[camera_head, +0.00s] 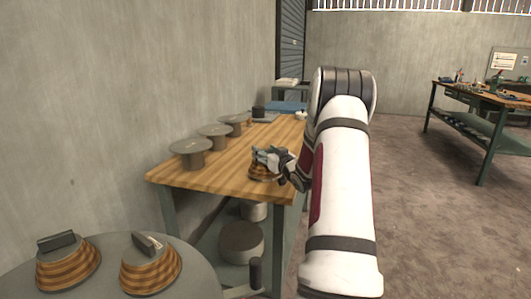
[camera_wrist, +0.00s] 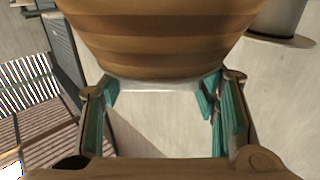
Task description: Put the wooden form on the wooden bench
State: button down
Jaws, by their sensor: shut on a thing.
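A banded brown wooden form (camera_head: 262,173) is at the near right part of the wooden bench (camera_head: 215,178). My gripper (camera_head: 268,156) is on top of it and shut on its upper part. I cannot tell whether the form's underside touches the bench top. In the wrist view the form (camera_wrist: 160,40) fills the top middle, and its pale grey end sits between the teal finger pads of my gripper (camera_wrist: 163,95). Two similar wooden forms, one at the left (camera_head: 67,266) and one beside it (camera_head: 150,268), stand on a round grey table, each with a dark grey block on top.
Several grey round-topped stands (camera_head: 190,148) line the bench's wall side. The round grey table (camera_head: 100,292) is at the lower left. Bare bench top lies left of my gripper. Another workbench (camera_head: 485,97) stands far right.

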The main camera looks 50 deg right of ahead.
jog(key=c, duration=0.6)
grip_release()
jog(key=shift+f, duration=0.1)
